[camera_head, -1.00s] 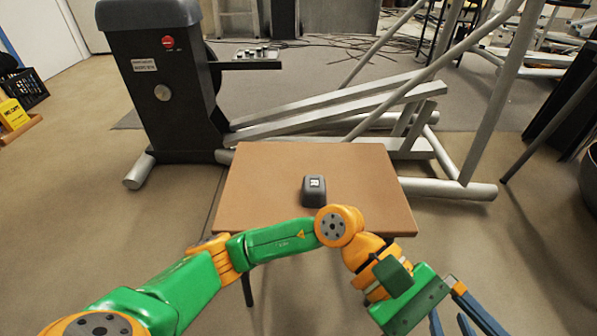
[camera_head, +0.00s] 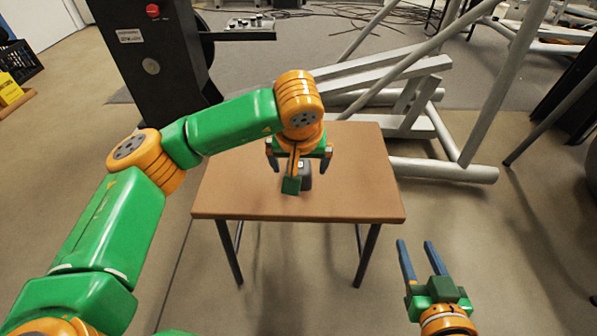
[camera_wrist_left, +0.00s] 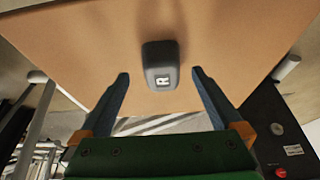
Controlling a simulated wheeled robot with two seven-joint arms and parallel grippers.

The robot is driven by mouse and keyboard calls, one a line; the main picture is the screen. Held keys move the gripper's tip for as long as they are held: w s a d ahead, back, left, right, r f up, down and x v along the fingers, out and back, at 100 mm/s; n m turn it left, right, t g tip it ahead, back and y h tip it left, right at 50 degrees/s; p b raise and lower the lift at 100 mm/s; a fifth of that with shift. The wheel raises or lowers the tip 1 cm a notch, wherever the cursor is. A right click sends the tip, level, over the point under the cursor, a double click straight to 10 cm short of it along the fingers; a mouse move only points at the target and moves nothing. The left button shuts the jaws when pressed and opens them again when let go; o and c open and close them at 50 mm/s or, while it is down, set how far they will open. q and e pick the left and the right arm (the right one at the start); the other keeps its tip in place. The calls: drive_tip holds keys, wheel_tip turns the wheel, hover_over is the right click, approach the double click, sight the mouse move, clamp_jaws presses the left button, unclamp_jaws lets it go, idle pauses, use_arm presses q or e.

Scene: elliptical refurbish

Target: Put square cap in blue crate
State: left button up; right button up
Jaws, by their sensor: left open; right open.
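The square cap is a small dark grey block (camera_head: 306,176) with a white label, standing on the brown table (camera_head: 232,197). My left gripper (camera_head: 300,167) is open over the table, with one finger on each side of the cap in view. In the left wrist view the cap appears between and just beyond the fingertips (camera_wrist_left: 160,77), with visible gaps on both sides. My right gripper (camera_head: 415,243) is open and empty, in front of the table's right corner. No blue crate is in view.
A grey and black elliptical machine (camera_head: 150,55) stands behind the table, its silver rails (camera_head: 390,82) close to the back edge. A black crate (camera_head: 19,61) and a yellow object (camera_head: 9,90) are on the floor at far left. The rest of the tabletop is clear.

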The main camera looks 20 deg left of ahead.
sight(299, 171)
use_arm(q)
drive_tip(key=b+x, duration=0.1)
drive_tip(key=x, duration=0.2)
drive_tip(key=shift+a+f, duration=0.1)
drive_tip(key=shift+f, duration=0.15)
drive_tip(key=c, duration=1.4)
use_arm(e)
wheel_tip(299, 171, up, 11)
drive_tip(key=a+t+y, duration=0.1)
drive_tip(key=t+y, duration=0.1)
drive_tip(key=t, duration=0.4)
drive_tip(key=shift+w+a+n, duration=0.3)
drive_tip(key=shift+w, duration=0.15)
use_arm(q)
drive_tip(key=shift+o, duration=0.2)
use_arm(e)
drive_tip(key=shift+f, duration=0.1)
